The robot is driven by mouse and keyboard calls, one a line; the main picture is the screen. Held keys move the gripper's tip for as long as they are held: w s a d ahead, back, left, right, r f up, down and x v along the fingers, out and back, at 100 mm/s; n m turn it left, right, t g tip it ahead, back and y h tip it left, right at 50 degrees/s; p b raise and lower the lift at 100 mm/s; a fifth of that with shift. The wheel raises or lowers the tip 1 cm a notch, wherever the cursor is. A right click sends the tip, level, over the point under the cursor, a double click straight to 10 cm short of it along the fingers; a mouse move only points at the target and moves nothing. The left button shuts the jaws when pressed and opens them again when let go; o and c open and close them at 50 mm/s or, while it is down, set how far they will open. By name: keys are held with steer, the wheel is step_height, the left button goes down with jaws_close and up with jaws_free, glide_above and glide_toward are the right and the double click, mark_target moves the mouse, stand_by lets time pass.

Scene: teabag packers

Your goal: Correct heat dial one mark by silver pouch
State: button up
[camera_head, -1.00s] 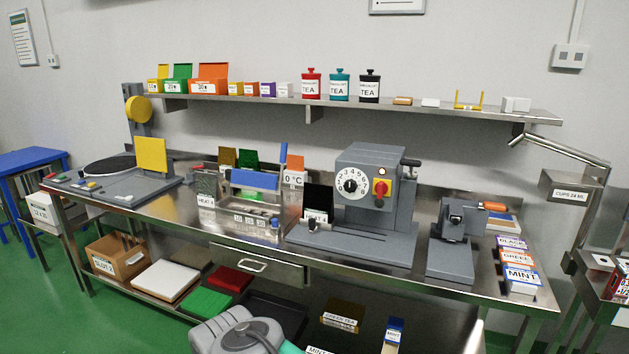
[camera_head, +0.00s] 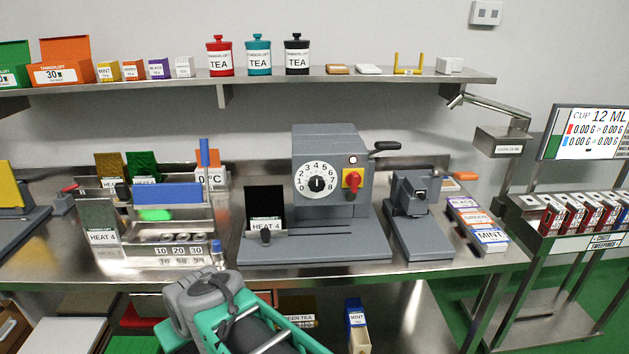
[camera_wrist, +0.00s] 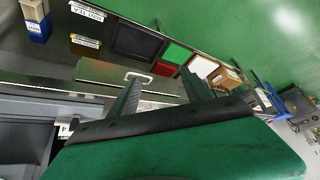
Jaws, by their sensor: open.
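The heat dial (camera_head: 316,184) is a white round face with black numbers and a black knob on the front of a grey machine (camera_head: 330,150). Its pointer seems to point about upward, near the 4, but is too small to read surely. A silvery-grey speckled pouch-like panel (camera_head: 103,218) stands at the left with a HEAT 4 label. A black panel (camera_head: 264,202) left of the dial also has a HEAT 4 label (camera_head: 265,225). My gripper is open and empty in the wrist view (camera_wrist: 160,92), apart from the dial; its fingertips are not clear in the head view.
A blue-barred sealer (camera_head: 168,193) stands left. A grey lever press (camera_head: 415,205) and tea boxes (camera_head: 480,225) stand right. The bench front edge (camera_head: 400,277) lies near my arm.

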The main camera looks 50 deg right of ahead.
steer(key=w+d+t, duration=0.1)
steer(key=d, duration=0.1)
steer(key=w+d+r+m+h, duration=0.1)
steer(key=d, duration=0.2)
steer(key=w+d+r+m+t, duration=0.1)
steer(key=d, duration=0.2)
steer(key=shift+w+d+r+t+h+p, duration=0.1)
steer(key=shift+w+r+t+h+p, duration=0.1)
steer(key=shift+w+t+h+p, duration=0.15)
steer(key=m+t+h+p, duration=0.2)
steer(key=m+t+h, duration=0.1)
steer(key=m+h, duration=0.7)
glide_toward(317, 185)
steer(key=w+d+h, duration=0.1)
steer(key=shift+n, duration=0.4)
steer(key=x, duration=0.2)
steer(key=p+x, duration=0.1)
steer(key=x, duration=0.2)
steer(key=p+x, duration=0.1)
steer(key=x, duration=0.1)
steer(key=shift+w+d+f, duration=0.1)
steer(key=shift+w+f, duration=0.05)
steer(key=shift+f, duration=0.15)
jaws_close()
